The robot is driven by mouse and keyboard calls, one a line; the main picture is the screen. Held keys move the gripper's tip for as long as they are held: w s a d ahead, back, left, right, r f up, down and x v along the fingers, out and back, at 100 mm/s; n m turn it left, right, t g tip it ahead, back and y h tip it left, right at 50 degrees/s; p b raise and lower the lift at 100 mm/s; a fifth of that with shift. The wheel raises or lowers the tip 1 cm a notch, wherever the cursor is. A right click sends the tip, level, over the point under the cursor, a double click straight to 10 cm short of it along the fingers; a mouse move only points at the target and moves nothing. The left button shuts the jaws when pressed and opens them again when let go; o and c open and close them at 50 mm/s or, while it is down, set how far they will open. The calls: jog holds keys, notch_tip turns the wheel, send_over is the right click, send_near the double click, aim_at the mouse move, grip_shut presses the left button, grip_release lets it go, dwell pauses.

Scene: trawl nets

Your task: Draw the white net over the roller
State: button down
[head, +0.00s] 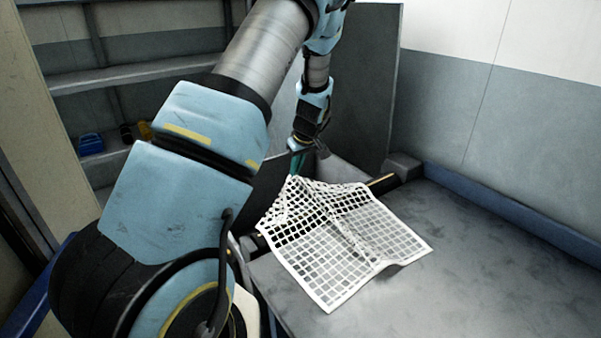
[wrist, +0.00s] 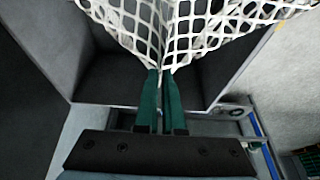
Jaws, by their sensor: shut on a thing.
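The white net (head: 365,232) lies partly flat on the grey table, and its far left part is raised and bunched toward my gripper (head: 296,172). My gripper's green fingers (wrist: 161,72) are shut on the net's edge. In the wrist view the net (wrist: 215,28) spreads out to both sides from the fingertips in folds. What looks like the roller (head: 382,183) is a dark bar with a yellow strip along the table's far left edge. The net crosses over it and hides most of its length.
The grey table (head: 500,255) is bare to the right of the net. A dark block (head: 403,165) stands at the bar's far end, near a tall grey panel (head: 368,85). Shelves (head: 140,75) with a blue bin (head: 91,143) stand at the back left.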

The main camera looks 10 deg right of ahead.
notch_tip(320, 180, down, 9)
jog(key=b, duration=0.6)
jog(key=shift+c, duration=1.8)
grip_release()
jog(key=shift+o, duration=0.4)
jog(key=shift+o, duration=1.4)
notch_tip(320, 180, up, 6)
jog(key=s+g+h+p, duration=0.1)
jog(key=g+p, duration=0.1)
jog(key=p, duration=0.3)
jog(key=shift+d+p, duration=0.25)
jog(key=shift+p, duration=0.15)
